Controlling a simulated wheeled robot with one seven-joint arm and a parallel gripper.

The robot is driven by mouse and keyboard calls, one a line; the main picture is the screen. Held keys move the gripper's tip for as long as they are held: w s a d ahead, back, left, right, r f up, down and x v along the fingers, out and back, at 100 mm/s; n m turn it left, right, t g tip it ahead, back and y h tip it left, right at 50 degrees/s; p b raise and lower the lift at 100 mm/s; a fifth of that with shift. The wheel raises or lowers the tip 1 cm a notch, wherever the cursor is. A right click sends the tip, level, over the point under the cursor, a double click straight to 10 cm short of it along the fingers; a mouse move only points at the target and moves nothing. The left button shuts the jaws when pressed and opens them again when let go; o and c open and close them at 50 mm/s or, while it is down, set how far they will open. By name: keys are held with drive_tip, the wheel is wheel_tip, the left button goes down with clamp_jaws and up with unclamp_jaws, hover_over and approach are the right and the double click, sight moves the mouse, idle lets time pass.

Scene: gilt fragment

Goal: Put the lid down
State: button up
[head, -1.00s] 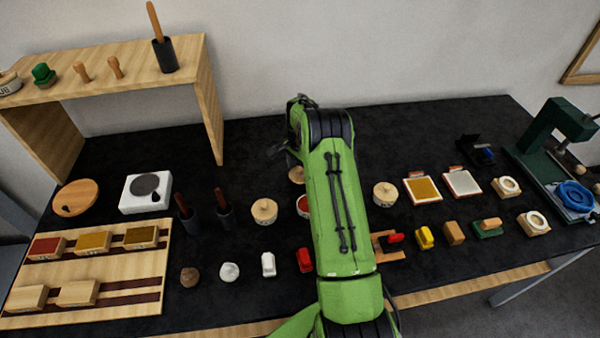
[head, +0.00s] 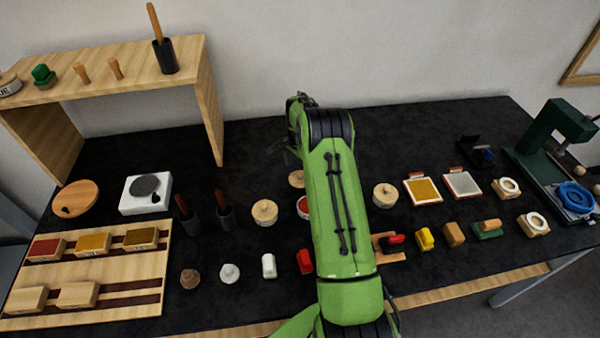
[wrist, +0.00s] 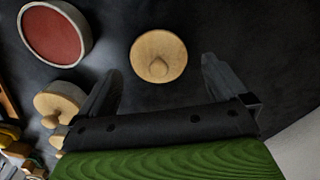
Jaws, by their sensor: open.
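The round wooden lid (wrist: 158,57) has a small knob and shows in the wrist view against the black tabletop. It appears to lie flat with the knob up, apart from the open pot of red (wrist: 53,33). In the head view the lid (head: 297,179) is just behind the red pot (head: 303,206), partly hidden by my arm. My gripper (wrist: 160,72) is open, its two dark fingers apart on either side of the lid's near edge, with nothing held. In the head view my gripper is mostly hidden behind the arm.
Lidded wooden pots (head: 264,212) (head: 385,195) stand on either side. Dark holders (head: 224,217) are further left, and a red block (head: 305,262) is in front. A wooden shelf (head: 205,100) stands at the back left. The black tabletop (head: 250,150) is clear behind the lid.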

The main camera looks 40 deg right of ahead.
sight(300, 172)
drive_tip(key=s+a+r+n, duration=0.1)
drive_tip(key=a+r+n, duration=0.15)
drive_tip(key=r, duration=0.45)
drive_tip(key=s+a+r+n+t, duration=0.1)
drive_tip(key=s+a+r, duration=0.15)
drive_tip(key=r, duration=0.55)
drive_tip(key=a+r+n, duration=0.1)
drive_tip(key=a+r, duration=0.3)
drive_tip(key=r, duration=0.3)
drive_tip(key=s+a+r+n+t, duration=0.2)
drive_tip(key=s+a+r+n, duration=0.3)
drive_tip(key=s, duration=0.4)
drive_tip(key=s+a+r+n+t, duration=0.1)
drive_tip(key=s+a+r+n, duration=0.2)
drive_tip(key=s+a, duration=0.4)
drive_tip(key=s+a+f+n, duration=0.1)
drive_tip(key=s+n, duration=0.1)
drive_tip(key=s, duration=0.3)
drive_tip(key=s+a+f+n+t, duration=0.1)
drive_tip(key=s+f+n, duration=0.1)
drive_tip(key=s, duration=0.4)
drive_tip(key=shift+a+t+p, duration=0.3)
drive_tip(key=shift+p, duration=0.05)
